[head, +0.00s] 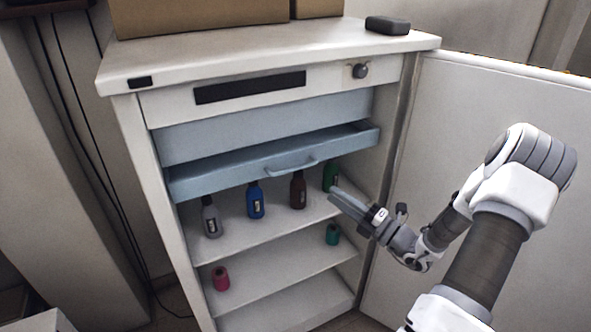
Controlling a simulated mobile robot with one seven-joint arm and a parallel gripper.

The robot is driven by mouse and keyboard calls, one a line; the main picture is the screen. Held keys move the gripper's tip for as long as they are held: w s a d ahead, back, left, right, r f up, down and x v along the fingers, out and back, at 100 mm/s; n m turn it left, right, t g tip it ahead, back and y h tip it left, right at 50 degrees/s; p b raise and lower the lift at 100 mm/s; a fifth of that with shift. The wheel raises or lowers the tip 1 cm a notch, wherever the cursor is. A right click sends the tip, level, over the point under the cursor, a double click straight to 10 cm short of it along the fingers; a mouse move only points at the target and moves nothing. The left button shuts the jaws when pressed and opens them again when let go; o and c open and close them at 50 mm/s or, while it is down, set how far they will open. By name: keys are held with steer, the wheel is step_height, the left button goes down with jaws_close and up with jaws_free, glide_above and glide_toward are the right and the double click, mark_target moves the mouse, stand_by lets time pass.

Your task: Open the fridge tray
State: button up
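The fridge tray (232,174) is a pale blue drawer in the upper part of the open white fridge. It juts forward, and a strip of its inside shows above the front panel. Its curved handle (291,169) is in the middle of the front. My gripper (337,193) is at the right side of the fridge opening, below and to the right of the handle and apart from it. It overlaps the green bottle in the picture. Its fingers are seen edge-on, so I cannot tell whether they are open.
Bottles in grey (211,217), blue (256,201), dark red (298,190) and green (331,174) stand on the shelf below the tray. A red can (220,279) and a teal can (332,234) are lower down. The fridge door (500,100) stands open at right, behind my arm.

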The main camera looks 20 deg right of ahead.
mark_target(295, 169)
steer(key=x, duration=1.4)
steer(key=shift+w+a+f, duration=0.1)
steer(key=shift+w, duration=0.15)
jaws_close()
stand_by(0.7)
